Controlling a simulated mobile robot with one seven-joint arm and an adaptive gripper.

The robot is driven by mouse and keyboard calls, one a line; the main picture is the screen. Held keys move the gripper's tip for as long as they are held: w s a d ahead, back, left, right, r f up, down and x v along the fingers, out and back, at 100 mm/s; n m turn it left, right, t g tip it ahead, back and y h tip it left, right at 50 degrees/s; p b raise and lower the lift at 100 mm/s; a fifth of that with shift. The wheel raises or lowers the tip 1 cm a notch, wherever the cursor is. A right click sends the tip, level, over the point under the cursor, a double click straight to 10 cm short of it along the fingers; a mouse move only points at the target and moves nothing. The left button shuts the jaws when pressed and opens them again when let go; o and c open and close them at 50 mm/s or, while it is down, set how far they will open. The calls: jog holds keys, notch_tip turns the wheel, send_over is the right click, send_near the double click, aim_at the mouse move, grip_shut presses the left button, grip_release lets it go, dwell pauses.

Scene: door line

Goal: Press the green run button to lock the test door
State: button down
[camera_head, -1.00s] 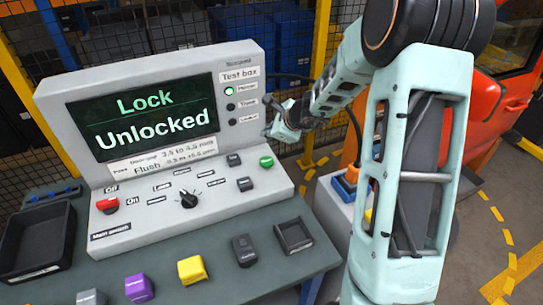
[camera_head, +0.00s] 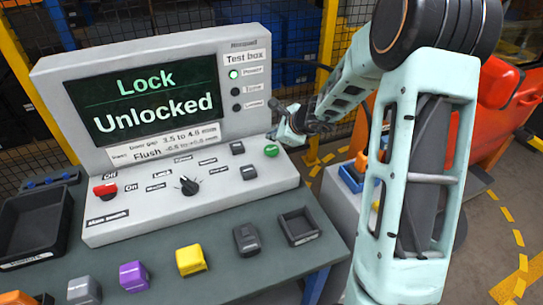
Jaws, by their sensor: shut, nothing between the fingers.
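The green run button (camera_head: 271,151) sits at the right end of the sloped panel of the grey test box (camera_head: 120,220). The screen (camera_head: 157,98) reads "Lock" and "Unlocked". My gripper (camera_head: 272,135) is shut and empty. Its tip is just above the green button in the picture; I cannot tell whether it touches it. The red door (camera_head: 500,85) stands at the right, partly behind my arm.
A red switch (camera_head: 105,189), a black knob (camera_head: 188,186) and black buttons (camera_head: 249,173) share the panel. On the table (camera_head: 215,235) are a black tray (camera_head: 35,225), a yellow block (camera_head: 191,260), a purple block (camera_head: 134,276) and an empty small tray (camera_head: 299,227). A mesh fence stands behind.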

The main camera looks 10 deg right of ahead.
aim_at(268, 146)
jog(key=shift+f+b, duration=0.8)
jog(key=shift+f, duration=0.3)
jog(key=shift+f, duration=0.1)
dwell(0.5)
jog(key=shift+f+b, duration=0.35)
jog(key=shift+b, duration=0.25)
jog(key=shift+f+b, duration=0.5)
jog(key=shift+b, duration=0.1)
dwell(0.5)
jog(key=shift+r, duration=0.15)
jog(key=shift+r+p, duration=0.75)
jog(key=shift+r, duration=0.05)
jog(key=shift+r+p, duration=2.05)
jog(key=shift+r, duration=0.45)
